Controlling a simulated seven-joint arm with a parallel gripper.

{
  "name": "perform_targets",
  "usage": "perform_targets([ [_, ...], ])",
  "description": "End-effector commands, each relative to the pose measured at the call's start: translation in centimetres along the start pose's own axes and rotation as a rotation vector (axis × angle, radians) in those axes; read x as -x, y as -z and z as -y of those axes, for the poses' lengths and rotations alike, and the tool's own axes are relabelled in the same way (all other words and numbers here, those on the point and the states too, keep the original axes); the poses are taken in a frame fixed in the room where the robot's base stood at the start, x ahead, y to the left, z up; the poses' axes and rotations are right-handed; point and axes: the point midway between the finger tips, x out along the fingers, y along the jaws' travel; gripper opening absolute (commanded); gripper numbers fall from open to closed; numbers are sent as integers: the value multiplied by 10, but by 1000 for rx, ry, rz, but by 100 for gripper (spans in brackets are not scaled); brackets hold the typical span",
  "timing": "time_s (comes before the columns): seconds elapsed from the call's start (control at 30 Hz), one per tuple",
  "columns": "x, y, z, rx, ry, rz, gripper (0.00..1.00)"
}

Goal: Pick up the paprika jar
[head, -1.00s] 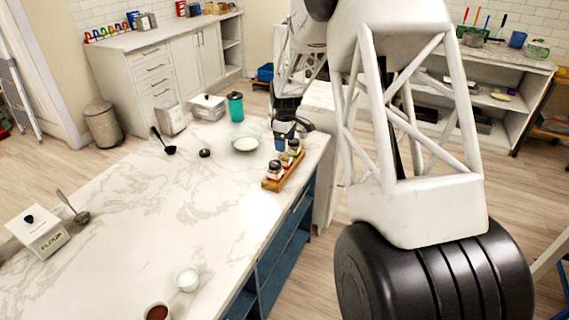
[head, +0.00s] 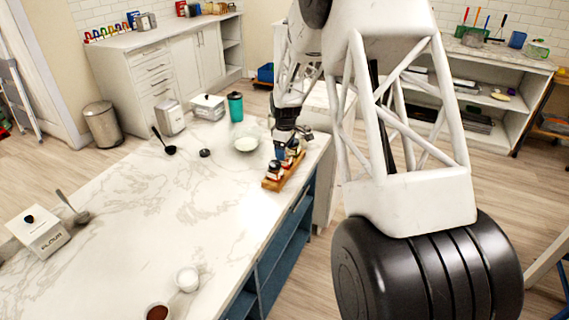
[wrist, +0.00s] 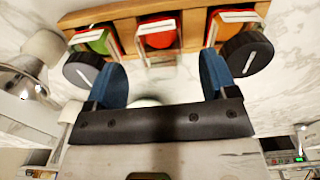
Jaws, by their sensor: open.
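The wooden spice rack (head: 271,186) stands near the right edge of the marble counter. In the wrist view the rack (wrist: 190,8) holds a jar with green contents (wrist: 93,41) at left, a jar with red contents (wrist: 158,38) in the middle and a jar with orange-red contents (wrist: 232,30) at right. The outer two show black lids. No label is readable, so I cannot tell for certain which is paprika. My gripper (wrist: 158,68) is open; its blue fingers stand apart, with the middle jar in line with the gap. In the head view my gripper (head: 281,153) is low over the rack, partly covering the jars.
A black ladle (head: 169,150) and a flour box (head: 38,232) are farther left. The counter's middle is clear.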

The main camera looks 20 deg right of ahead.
Motion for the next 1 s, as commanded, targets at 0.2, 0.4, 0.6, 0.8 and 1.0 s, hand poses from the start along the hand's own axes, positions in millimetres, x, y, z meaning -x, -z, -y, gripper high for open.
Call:
perform_targets([
  [0.2,-26,1,1,0,2,1,79],
  [0.4,-40,1,1,0,1,1,79],
  [0.6,-42,1,1,0,0,0,79],
  [0.8,-41,1,1,0,0,0,79],
  [1.0,-41,1,1,0,0,0,76],
])
